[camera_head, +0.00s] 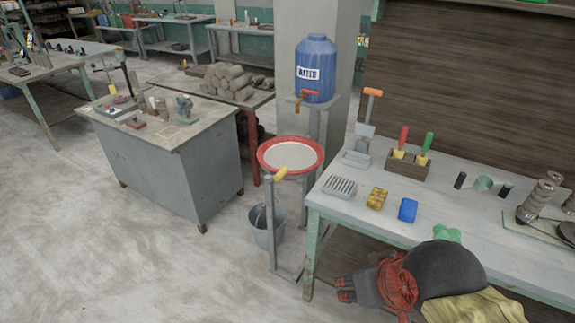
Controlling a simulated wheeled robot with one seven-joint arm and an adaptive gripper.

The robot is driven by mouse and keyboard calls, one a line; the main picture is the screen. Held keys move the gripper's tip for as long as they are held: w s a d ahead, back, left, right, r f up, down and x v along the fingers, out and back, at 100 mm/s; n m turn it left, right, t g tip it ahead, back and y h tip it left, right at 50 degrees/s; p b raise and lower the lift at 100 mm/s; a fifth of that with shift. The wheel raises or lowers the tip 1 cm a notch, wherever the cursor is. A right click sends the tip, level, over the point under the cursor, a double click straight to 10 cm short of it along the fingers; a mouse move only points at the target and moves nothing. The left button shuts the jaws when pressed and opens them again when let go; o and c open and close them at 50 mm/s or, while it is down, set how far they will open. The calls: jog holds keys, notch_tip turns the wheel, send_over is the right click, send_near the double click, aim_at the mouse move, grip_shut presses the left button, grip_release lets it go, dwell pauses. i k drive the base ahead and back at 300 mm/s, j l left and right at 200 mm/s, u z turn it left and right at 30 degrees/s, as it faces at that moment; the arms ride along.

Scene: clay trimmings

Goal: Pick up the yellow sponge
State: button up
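The yellow sponge (376,198) is a small block with darker patches. It lies on the pale top of the right-hand workbench (330,203), near its left front edge. A blue block (407,210) lies just right of it, apart from it. My gripper (346,289) is dark with red parts and points left, low in front of the bench. It is well below the sponge in the picture and does not touch it. Its two fingertips show small, one above the other. I cannot tell how far apart they are.
A grey ribbed rack (340,187) lies left of the sponge. A wooden holder (407,164) with red and green handled tools stands behind. A green thing (446,234) is at the bench's front edge. A red-rimmed basin (290,155) stands left, above a bucket (267,226).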

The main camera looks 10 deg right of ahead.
aim_at(376, 199)
jog(key=i+l+z, duration=0.75)
jog(key=i+z, duration=0.4)
jog(key=i, duration=0.05)
